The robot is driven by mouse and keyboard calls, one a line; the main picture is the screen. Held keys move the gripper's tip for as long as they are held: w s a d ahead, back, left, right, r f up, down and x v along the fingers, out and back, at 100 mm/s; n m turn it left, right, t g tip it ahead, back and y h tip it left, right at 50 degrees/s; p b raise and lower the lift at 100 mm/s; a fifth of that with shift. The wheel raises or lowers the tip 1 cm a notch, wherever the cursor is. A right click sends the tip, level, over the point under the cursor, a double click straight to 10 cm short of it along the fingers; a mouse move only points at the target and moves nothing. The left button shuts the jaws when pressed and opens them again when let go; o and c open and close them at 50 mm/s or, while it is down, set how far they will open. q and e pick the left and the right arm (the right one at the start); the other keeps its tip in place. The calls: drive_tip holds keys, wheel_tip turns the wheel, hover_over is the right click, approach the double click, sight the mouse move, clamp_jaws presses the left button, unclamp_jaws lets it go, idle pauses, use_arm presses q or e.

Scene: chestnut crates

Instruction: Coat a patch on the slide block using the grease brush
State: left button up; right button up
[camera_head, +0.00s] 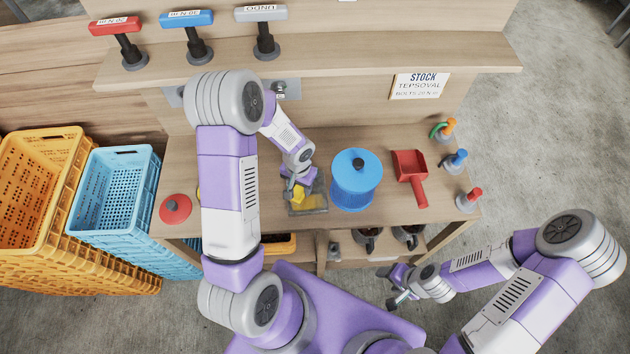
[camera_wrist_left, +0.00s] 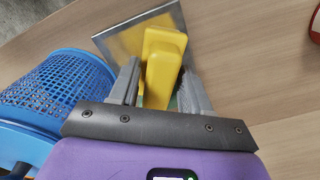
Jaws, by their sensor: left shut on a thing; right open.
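My left gripper (camera_head: 299,186) is over the workbench, shut on a yellow piece (camera_wrist_left: 161,68) that looks like the grease brush's handle. The brush (camera_head: 298,194) is mostly hidden by the gripper in the head view, and its bristles cannot be made out. Beneath it is a grey metal slab with yellowish areas (camera_head: 318,204), which seems to be the slide block; its grey face also shows beyond the fingers in the left wrist view (camera_wrist_left: 122,43). I cannot tell whether brush and block touch. My right gripper (camera_head: 399,287) is open and empty, in front of the bench.
A blue perforated container (camera_head: 357,184) stands just right of the block, with a red scoop (camera_head: 412,178) beyond. A red lid-like disc (camera_head: 175,209) lies at the bench's left. Several handled tools line the upper shelf and right edge. Yellow crates (camera_head: 62,180) and blue crates (camera_head: 117,239) stand left.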

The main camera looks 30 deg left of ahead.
use_arm(q)
drive_tip(key=r+p, duration=0.1)
drive_tip(key=r, duration=0.2)
drive_tip(key=shift+s+d+r, duration=0.1)
drive_tip(key=shift+s+r, duration=0.1)
drive_tip(key=shift+w+r+p, duration=0.15)
drive_tip(key=shift+r+p, duration=0.5)
drive_tip(key=shift+p, duration=0.05)
drive_tip(key=shift+r+p, duration=0.7)
drive_tip(key=shift+r, duration=0.4)
